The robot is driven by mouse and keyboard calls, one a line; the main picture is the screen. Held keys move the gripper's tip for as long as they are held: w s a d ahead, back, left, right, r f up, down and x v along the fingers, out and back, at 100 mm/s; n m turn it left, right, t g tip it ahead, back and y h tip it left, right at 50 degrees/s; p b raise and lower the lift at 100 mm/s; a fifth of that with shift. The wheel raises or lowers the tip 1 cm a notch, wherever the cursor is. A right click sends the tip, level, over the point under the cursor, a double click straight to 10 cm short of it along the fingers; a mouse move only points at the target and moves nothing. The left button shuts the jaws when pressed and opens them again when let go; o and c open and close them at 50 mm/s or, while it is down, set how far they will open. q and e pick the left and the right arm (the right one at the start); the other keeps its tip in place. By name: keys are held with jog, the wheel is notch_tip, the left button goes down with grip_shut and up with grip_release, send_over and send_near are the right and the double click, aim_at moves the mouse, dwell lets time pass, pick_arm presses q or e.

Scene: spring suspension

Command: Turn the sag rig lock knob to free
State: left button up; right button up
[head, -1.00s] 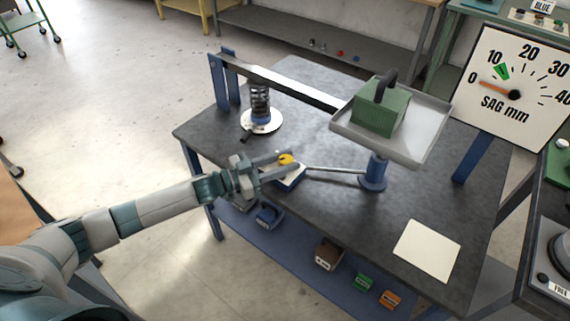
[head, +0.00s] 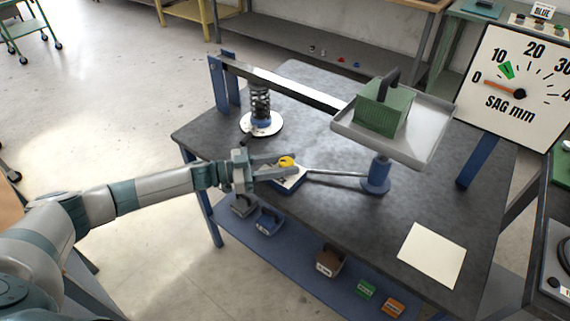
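The yellow lock knob (head: 287,161) sits on a small blue-and-white block (head: 290,184) near the front left of the rig table. My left gripper (head: 291,165) reaches in from the left with its two fingers spread, one on the far side and one on the near side of the knob. The fingers look open; whether either touches the knob cannot be told. The lower part of the knob and part of the block are hidden by the near finger. My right gripper is out of view.
A metal lever (head: 335,175) runs from the block to a blue post (head: 377,178). A tray (head: 425,135) holds a green weight (head: 383,107). A coil spring (head: 260,100) stands behind. The sag gauge (head: 515,85) points slightly above 0. A blank card (head: 432,255) lies front right.

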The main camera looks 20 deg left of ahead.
pick_arm(q)
jog(key=o, duration=0.4)
jog(key=shift+c, duration=0.2)
jog(key=shift+s+a, duration=0.2)
jog(key=shift+a, duration=0.2)
jog(key=b+v, duration=0.3)
jog(key=v, duration=1.3)
jog(key=shift+a+b, duration=0.2)
jog(key=shift+b, duration=0.2)
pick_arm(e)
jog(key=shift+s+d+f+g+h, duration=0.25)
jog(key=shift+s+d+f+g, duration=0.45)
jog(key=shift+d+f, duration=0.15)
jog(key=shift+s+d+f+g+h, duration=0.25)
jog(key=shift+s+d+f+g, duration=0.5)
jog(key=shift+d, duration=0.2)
pick_arm(q)
jog(key=shift+s, duration=0.15)
